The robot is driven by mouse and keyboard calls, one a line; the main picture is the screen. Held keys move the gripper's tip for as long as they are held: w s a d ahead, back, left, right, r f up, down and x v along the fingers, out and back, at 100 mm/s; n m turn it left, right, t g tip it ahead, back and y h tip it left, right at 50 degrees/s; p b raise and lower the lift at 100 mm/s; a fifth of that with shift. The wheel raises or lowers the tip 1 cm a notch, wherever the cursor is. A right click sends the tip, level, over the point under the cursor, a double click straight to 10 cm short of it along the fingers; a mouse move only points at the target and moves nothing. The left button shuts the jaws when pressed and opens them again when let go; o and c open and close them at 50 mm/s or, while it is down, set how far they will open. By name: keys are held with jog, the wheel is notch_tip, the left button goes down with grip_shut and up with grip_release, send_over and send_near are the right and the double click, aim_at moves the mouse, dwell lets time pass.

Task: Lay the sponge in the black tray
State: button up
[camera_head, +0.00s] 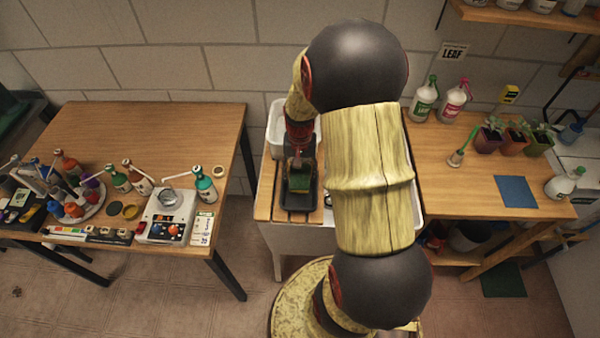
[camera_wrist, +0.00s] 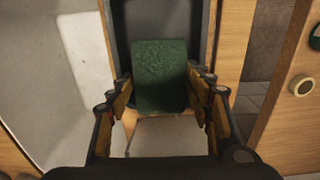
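I cannot tell whether the sponge's lower end touches the tray floor. In the head view my gripper (camera_head: 299,160) is just above the sponge, partly hidden by my arm.
The tray lies on a wooden board (camera_head: 264,205) over a white sink unit, with a white tub (camera_head: 276,120) behind. The right bench (camera_head: 470,200) holds spray bottles (camera_head: 424,102), potted seedlings (camera_head: 488,137) and a blue mat (camera_head: 516,191). The left table (camera_head: 160,125) holds bottles and a scale.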

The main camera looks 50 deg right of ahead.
aim_at(300, 174)
jog(key=o, duration=0.3)
jog(key=w+a+r+n+p, duration=0.1)
jog(key=a+r, duration=0.1)
jog(key=r, duration=0.7)
jog(key=a+r+n+p, duration=0.1)
jog(key=a+r, duration=0.2)
jog(key=r, duration=0.6)
jog(key=s+a+r+n+t, duration=0.2)
jog(key=s+a+r, duration=0.1)
jog(key=a, duration=0.3)
jog(key=s+a+r+n+t, duration=0.1)
jog(key=s+a+r+n, duration=0.2)
jog(key=a, duration=0.4)
jog(key=s+a+r+n+t, duration=0.2)
jog(key=s+a+r+n, duration=0.1)
jog(key=a+r, duration=0.4)
jog(key=shift+s+t, duration=0.3)
jog(key=shift+s, duration=0.5)
